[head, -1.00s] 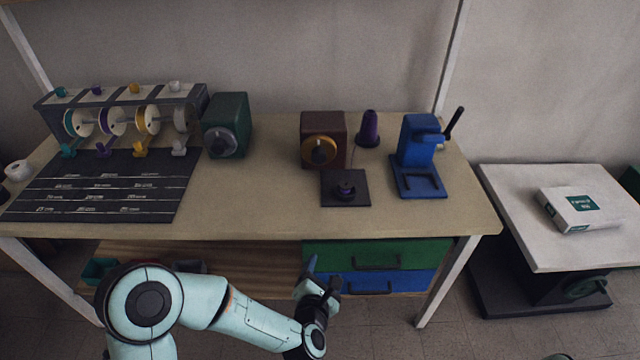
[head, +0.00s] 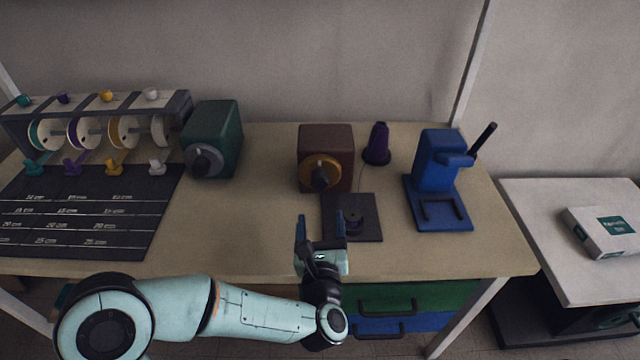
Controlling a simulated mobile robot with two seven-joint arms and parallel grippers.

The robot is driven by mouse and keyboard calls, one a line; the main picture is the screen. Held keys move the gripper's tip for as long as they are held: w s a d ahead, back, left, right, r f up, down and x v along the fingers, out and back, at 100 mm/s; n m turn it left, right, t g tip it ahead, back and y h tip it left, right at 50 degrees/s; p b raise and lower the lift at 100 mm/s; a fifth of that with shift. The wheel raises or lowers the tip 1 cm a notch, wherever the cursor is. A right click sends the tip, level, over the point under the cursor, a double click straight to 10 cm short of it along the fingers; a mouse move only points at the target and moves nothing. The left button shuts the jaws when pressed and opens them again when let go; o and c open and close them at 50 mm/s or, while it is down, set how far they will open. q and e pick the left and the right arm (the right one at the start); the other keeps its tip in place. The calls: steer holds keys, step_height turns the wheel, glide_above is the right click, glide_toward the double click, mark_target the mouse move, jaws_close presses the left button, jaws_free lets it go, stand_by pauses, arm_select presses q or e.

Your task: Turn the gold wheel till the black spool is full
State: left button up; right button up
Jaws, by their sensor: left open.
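The gold wheel (head: 309,172) with a dark knob at its middle is on the front of a brown box (head: 326,140) on the workbench. The small black spool (head: 352,216) sits on a flat black plate (head: 370,231) in front of the box, to its right. How full the spool is cannot be told. A purple thread cone (head: 377,145) stands right of the box, and a faint thread seems to run from it toward the spool. My left gripper (head: 320,222) is open and empty in front of the wheel, left of the spool, its fingers pointing up the picture. My right gripper is out of view.
A green box (head: 214,128) with a grey knob stands left. A rack (head: 99,106) of thread reels and a dark lettered mat (head: 90,207) lie further left. A blue press (head: 440,160) with a lever stands right. The bench between mat and wheel is clear.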

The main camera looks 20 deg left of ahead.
mark_target(320, 185)
arm_select(q)
steer(key=x, duration=1.1)
steer(key=shift+s+f, duration=0.1)
steer(key=c, duration=1.1)
